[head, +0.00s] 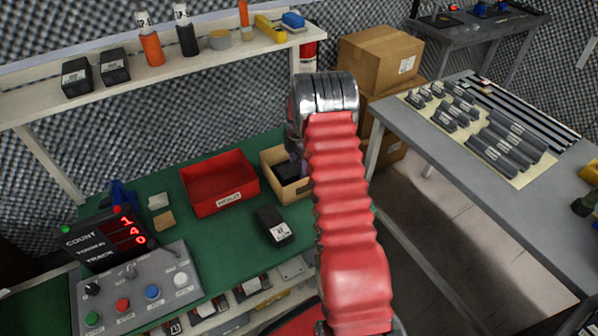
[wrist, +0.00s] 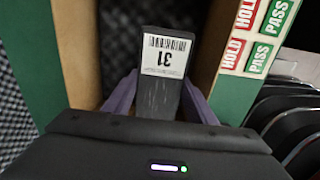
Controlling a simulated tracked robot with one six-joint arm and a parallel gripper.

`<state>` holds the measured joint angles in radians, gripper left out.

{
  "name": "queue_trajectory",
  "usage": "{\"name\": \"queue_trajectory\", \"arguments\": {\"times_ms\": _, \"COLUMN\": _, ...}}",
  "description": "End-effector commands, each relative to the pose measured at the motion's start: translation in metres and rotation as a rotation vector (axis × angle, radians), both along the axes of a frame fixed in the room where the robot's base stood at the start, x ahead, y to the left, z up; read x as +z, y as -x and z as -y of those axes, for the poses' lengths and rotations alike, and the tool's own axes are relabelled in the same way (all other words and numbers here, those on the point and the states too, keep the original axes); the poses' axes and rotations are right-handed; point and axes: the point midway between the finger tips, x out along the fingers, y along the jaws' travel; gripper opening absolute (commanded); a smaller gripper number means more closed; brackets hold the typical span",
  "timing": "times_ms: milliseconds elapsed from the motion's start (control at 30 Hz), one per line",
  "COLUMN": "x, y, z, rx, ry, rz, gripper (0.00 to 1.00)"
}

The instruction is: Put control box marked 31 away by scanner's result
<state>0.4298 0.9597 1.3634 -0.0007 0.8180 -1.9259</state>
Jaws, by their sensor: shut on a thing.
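The control box marked 31 (wrist: 160,95) is dark with a white barcode label, which reads upside down in the wrist view. The purple fingers of my gripper (wrist: 161,92) are shut on it, one on each side. Tan walls stand to the left and right of the held box. In the head view my gripper (head: 292,165) is at the tan open bin (head: 292,190), with a dark box at its fingers, partly hidden by my arm. Whether the held box touches the bin floor cannot be told. A red tray (head: 218,184) with a white label stands left of the bin.
Another dark labelled box (head: 273,227) lies on the green mat in front of the bin. A counter display (head: 115,236) and button panel (head: 137,290) stand at left. HOLD and PASS stickers (wrist: 258,35) show at right. A shelf (head: 190,62) runs behind.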

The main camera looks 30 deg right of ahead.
Motion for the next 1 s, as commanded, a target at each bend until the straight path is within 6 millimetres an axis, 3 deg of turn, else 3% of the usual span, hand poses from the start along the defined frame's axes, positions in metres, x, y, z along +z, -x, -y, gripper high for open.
{"name": "queue_trajectory", "arguments": {"times_ms": 200, "x": -0.023, "y": -0.001, "z": 0.0, "rx": 0.001, "ry": 0.0, "rz": 0.0, "gripper": 0.15}}
{"name": "queue_trajectory", "arguments": {"times_ms": 1000, "x": -0.034, "y": -0.001, "z": -0.001, "rx": 0.001, "ry": 0.0, "rz": 0.001, "gripper": 0.15}}
